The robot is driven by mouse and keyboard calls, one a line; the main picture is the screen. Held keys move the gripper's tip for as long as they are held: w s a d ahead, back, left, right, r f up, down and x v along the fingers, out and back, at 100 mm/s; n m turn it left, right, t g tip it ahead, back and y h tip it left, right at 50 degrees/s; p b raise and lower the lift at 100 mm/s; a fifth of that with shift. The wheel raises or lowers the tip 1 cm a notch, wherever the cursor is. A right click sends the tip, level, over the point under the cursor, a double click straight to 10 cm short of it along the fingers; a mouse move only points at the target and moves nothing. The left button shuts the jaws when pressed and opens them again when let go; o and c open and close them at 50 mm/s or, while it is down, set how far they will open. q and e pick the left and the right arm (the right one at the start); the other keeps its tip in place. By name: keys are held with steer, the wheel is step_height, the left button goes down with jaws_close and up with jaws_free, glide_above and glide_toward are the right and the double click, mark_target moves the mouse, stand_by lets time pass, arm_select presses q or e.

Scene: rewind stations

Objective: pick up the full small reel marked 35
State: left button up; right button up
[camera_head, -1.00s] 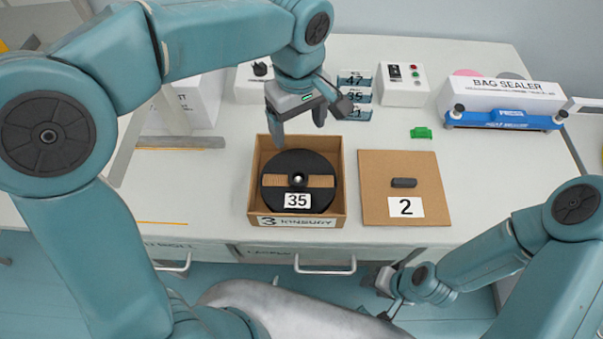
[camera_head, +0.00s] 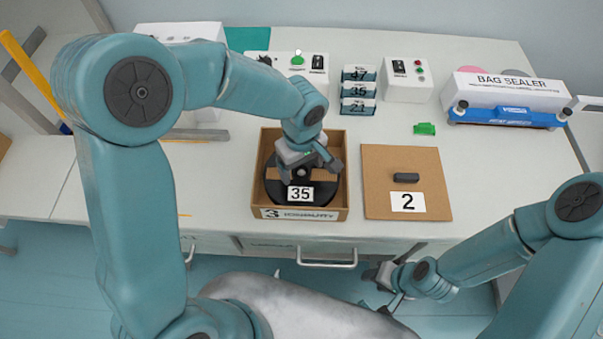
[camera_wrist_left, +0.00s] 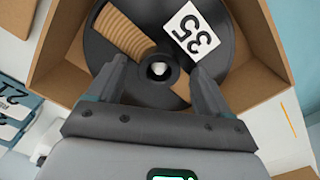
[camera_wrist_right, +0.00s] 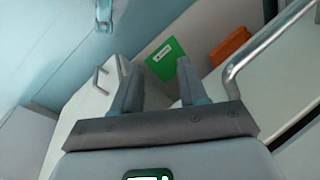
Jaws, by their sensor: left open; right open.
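The reel marked 35 (camera_head: 299,208) is a black disc with a tan wound band across it and a white label. It lies flat in an open cardboard box (camera_head: 340,213) marked 3. In the left wrist view the reel (camera_wrist_left: 110,68) shows its pale centre hub (camera_wrist_left: 160,70). My left gripper (camera_head: 303,174) is over the middle of the reel, open, with its fingertips on either side of the hub. Whether the fingers touch the hub I cannot tell. My right gripper (camera_head: 378,275) is open and empty, low in front of the bench; it shows in the right wrist view (camera_wrist_right: 160,85).
A closed cardboard lid marked 2 with a dark handle (camera_head: 406,178) lies right of the box. Behind stand number cards (camera_head: 359,90), a control box (camera_head: 407,82) and a bag sealer (camera_head: 508,95). A small green piece (camera_head: 424,129) lies on the bench. Drawer handles (camera_head: 327,259) jut from its front.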

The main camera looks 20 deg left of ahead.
arm_select(q)
steer(key=shift+f, duration=0.25)
steer(key=shift+w, duration=0.1)
jaws_close()
steer(key=shift+r, duration=0.1)
